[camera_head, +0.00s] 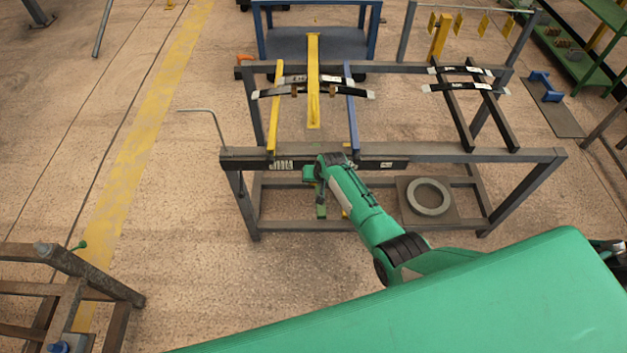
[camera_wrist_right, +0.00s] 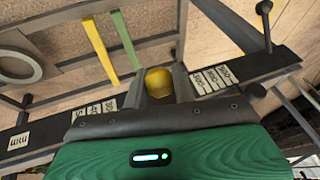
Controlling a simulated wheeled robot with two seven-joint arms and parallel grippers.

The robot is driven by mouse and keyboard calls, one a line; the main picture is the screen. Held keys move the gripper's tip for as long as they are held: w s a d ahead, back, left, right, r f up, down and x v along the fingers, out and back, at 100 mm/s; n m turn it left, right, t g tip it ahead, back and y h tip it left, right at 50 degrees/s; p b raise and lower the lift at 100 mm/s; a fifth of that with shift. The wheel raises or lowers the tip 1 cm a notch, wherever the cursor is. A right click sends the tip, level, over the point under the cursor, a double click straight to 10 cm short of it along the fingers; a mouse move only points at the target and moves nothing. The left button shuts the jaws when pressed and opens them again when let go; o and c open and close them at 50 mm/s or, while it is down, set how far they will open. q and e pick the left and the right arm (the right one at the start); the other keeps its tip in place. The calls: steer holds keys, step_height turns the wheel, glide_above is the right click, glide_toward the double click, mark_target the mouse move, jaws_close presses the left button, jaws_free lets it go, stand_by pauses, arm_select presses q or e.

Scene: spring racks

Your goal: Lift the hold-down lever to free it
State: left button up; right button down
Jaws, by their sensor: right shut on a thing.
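A yellow bar (camera_head: 313,85), which looks like the hold-down lever, runs front to back over the dark curved leaf springs (camera_head: 298,91) on the rack. My right gripper (camera_head: 322,163) is at the rack's front rail (camera_head: 440,157), and my arm hides much of its fingers there. In the right wrist view the gripper (camera_wrist_right: 160,86) is shut on a yellow rounded piece (camera_wrist_right: 158,82) beside the labelled rail (camera_wrist_right: 90,108). I cannot tell whether this piece joins the yellow bar. My left gripper is not in view.
More leaf springs (camera_head: 465,86) lie on dark bars at the rack's right. A grey ring (camera_head: 428,197) lies low on a plate. A bent grey rod (camera_head: 205,111) stands out left. A brown metal frame (camera_head: 95,280) is at lower left. Floor is clear between them.

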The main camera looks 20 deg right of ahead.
steer(key=shift+w+d+r, duration=0.1)
steer(key=shift+w+r, duration=0.35)
steer(key=shift+r, duration=0.3)
steer(key=c, duration=1.2)
jaws_free()
steer(key=shift+o, duration=0.2)
steer(key=shift+f, duration=0.1)
steer(key=shift+s, duration=0.1)
steer(key=shift+s+r, duration=0.2)
steer(key=shift+r, duration=0.15)
steer(key=v, duration=1.3)
steer(key=shift+f, duration=0.1)
